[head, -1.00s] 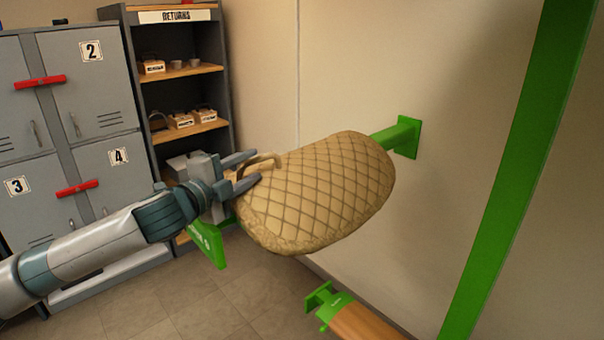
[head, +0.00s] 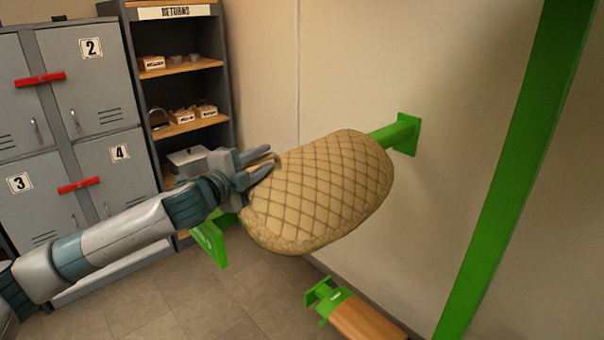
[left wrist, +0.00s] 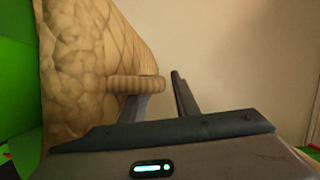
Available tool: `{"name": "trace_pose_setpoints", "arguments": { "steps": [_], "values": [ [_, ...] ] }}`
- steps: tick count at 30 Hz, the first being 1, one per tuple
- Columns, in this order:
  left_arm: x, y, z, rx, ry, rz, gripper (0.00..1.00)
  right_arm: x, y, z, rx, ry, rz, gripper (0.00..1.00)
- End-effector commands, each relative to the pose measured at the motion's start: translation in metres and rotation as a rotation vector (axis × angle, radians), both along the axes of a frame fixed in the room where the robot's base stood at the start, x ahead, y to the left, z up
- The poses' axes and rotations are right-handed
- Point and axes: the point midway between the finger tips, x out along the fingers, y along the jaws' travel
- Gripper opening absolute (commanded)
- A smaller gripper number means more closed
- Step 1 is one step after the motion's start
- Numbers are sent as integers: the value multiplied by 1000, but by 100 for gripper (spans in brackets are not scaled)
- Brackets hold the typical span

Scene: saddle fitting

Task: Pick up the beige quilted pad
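The beige quilted pad (head: 325,190) hangs over a green bracket arm (head: 394,133) that sticks out from the wall. A small beige loop handle (head: 278,157) is on its near left end. My left gripper (head: 266,164) is at that end, its fingers spread apart around the handle area. In the left wrist view, the pad (left wrist: 90,80) fills the left side. The loop (left wrist: 135,83) crosses over the left finger and reaches toward the gap. The right finger (left wrist: 184,95) stands clear of it. My right gripper is not in view.
Grey lockers (head: 90,85) and a shelf unit marked RETURNS (head: 175,60) stand at the left. A lower green bracket (head: 210,243) and a green fitting with a wooden bar (head: 362,318) lie below the pad. A green post (head: 510,170) rises at right.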

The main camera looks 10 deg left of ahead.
Motion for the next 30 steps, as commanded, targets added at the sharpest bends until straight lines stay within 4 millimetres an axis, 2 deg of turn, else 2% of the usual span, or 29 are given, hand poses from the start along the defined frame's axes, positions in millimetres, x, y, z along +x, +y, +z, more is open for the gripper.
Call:
{"name": "trace_pose_setpoints", "arguments": {
  "steps": [1,3,30],
  "values": [
    [0,0,0,0,0,0,14,0,0,0,0,0,0,0],
    [0,0,0,0,0,0,0,0,-1,0,0,0,0,0],
    [0,0,-1,0,2,0,0,0,-2,0,-2,1,1,0]
  ]
}}
